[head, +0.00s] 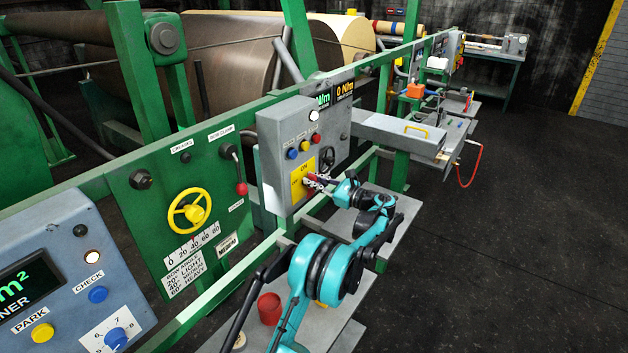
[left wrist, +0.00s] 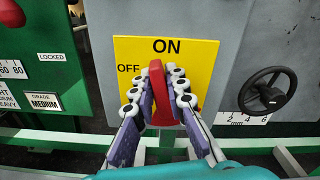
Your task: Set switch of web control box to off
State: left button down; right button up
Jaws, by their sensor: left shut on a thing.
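The grey web control box (head: 272,135) hangs on the green rail near the middle of the head view. Its yellow plate (left wrist: 195,53) reads ON at the top and OFF at the left. The red switch (left wrist: 156,80) on that plate points up, towards ON, with its tip leaning slightly left. My left gripper (head: 314,182) is at the front of the box. In the left wrist view its fingers (left wrist: 159,98) are closed on both sides of the red switch handle. The fingers hide part of the handle. My right gripper is not in view.
Beside the plate is a black handwheel (left wrist: 264,92). Left of the box are a red-knobbed lever (head: 241,188) and a yellow handwheel (head: 189,211) on a green panel. Open floor is at the right.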

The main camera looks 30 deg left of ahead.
pick_arm(q)
jog(key=n, duration=0.3)
jog(key=shift+s+f+n, duration=0.2)
jog(key=shift+s+n, duration=0.1)
jog(key=shift+s, duration=0.05)
jog(key=n, duration=0.3)
jog(key=shift+s+f+n, duration=0.3)
jog(key=n, duration=0.3)
jog(key=shift+s+f+n, duration=0.2)
jog(key=shift+f+n, duration=0.2)
jog(key=shift+s+f+n+b, duration=0.1)
jog(key=shift+f+n+b, duration=0.15)
jog(key=shift+n, duration=0.75)
jog(key=shift+f+n+b, duration=0.15)
jog(key=shift+n+b, duration=0.05)
jog(key=shift+n, duration=0.8)
jog(key=c, duration=1.5)
grip_release()
